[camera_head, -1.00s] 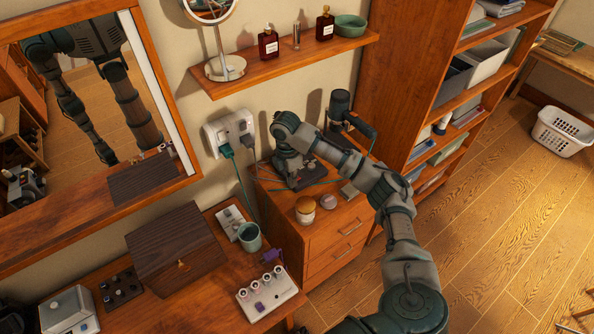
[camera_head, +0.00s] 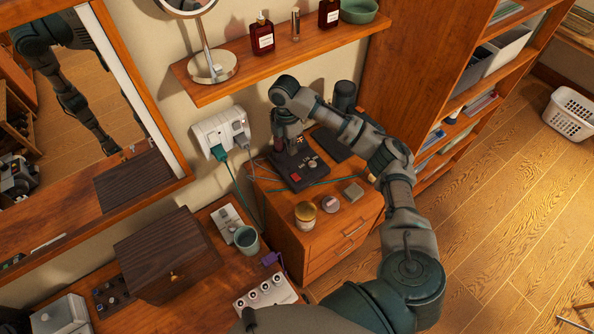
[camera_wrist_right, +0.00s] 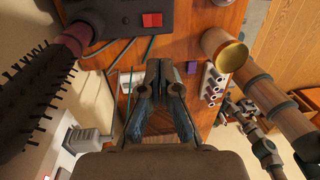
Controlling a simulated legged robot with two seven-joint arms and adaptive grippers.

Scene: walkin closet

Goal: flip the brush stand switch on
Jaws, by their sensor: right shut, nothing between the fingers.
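The brush stand (camera_head: 285,172) is a dark flat base on top of the small wooden cabinet. In the right wrist view its dark box (camera_wrist_right: 115,22) is at the top, with a red switch (camera_wrist_right: 152,20) on its face. I cannot tell the switch's position. A round brush with dark bristles (camera_wrist_right: 35,95) stands close at the left of that view. My right gripper (camera_wrist_right: 160,66) is shut and empty, its tips just below the box in the picture, apart from the switch. In the head view this gripper (camera_head: 290,138) hangs over the stand's back part. My left gripper is out of view.
A wall outlet block (camera_head: 220,133) with plugs and cables is left of the stand. A wooden-lidded jar (camera_head: 305,213) and small tins stand at the cabinet's front. A shelf (camera_head: 285,65) with bottles is above. A dark wooden box (camera_head: 165,255) is on the desk.

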